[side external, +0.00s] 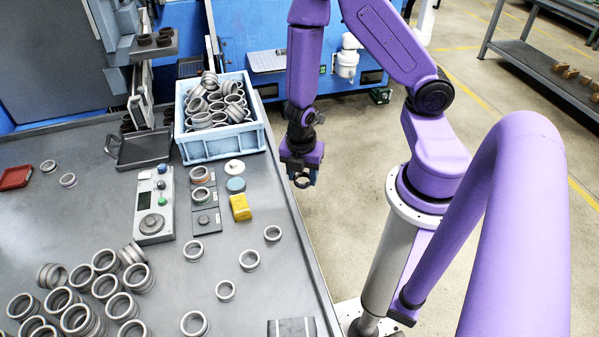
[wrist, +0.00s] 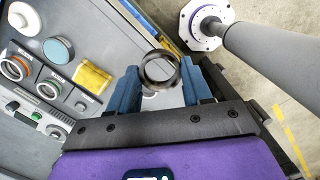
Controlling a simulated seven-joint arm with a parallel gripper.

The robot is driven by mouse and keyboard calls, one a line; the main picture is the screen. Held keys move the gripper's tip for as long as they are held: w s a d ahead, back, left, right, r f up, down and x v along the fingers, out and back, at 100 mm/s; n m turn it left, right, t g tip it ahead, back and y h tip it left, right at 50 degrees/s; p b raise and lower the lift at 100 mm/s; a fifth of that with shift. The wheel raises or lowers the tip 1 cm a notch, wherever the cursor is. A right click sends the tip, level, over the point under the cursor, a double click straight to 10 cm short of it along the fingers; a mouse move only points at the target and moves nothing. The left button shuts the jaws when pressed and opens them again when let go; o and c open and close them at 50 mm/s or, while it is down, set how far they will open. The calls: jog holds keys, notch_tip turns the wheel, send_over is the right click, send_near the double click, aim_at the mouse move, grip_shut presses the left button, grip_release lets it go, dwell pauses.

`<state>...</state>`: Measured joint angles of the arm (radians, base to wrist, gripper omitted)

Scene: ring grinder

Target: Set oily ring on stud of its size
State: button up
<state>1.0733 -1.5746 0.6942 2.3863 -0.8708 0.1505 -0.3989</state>
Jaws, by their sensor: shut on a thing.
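My gripper (side external: 302,180) is off the right edge of the table in the side view, above the floor. It is shut on a dark, shiny ring (wrist: 161,70), which sits between the blue fingertips (wrist: 160,85) in the wrist view. A row of small dark plates (side external: 205,222) stands on the table to the left of my gripper. The far plate carries a ring (side external: 200,174) with an orange tint below it. The middle plate carries another ring (side external: 201,195). The near plate shows a low stud (side external: 204,219) with no ring visible around it.
A blue crate (side external: 258,138) full of rings stands behind the plates. A control box (side external: 154,224) is left of them. A white disc (side external: 234,167), a teal disc (side external: 236,184) and a yellow block (side external: 240,208) lie right of them. Loose rings (side external: 84,318) cover the front left.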

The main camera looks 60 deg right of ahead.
jog(key=w+a+f, duration=0.1)
jog(key=w+a, duration=0.1)
jog(key=w, duration=0.2)
jog(key=w+a+f, duration=0.1)
jog(key=w+a, duration=0.1)
jog(key=w, duration=0.2)
jog(key=w+a+f, duration=0.1)
jog(key=w+a, duration=0.2)
jog(key=w, duration=0.2)
jog(key=shift+w+f, duration=0.1)
jog(key=shift+f, duration=0.05)
send_over(203, 218)
jog(key=f, duration=0.3)
jog(key=shift+s+f, duration=0.1)
jog(key=shift+s, duration=0.1)
jog(key=shift+w+a+f, duration=0.1)
jog(key=shift+a+f, duration=0.1)
jog(key=shift+f, duration=2.3)
jog(key=o, duration=1.2)
jog(key=shift+c, duration=0.2)
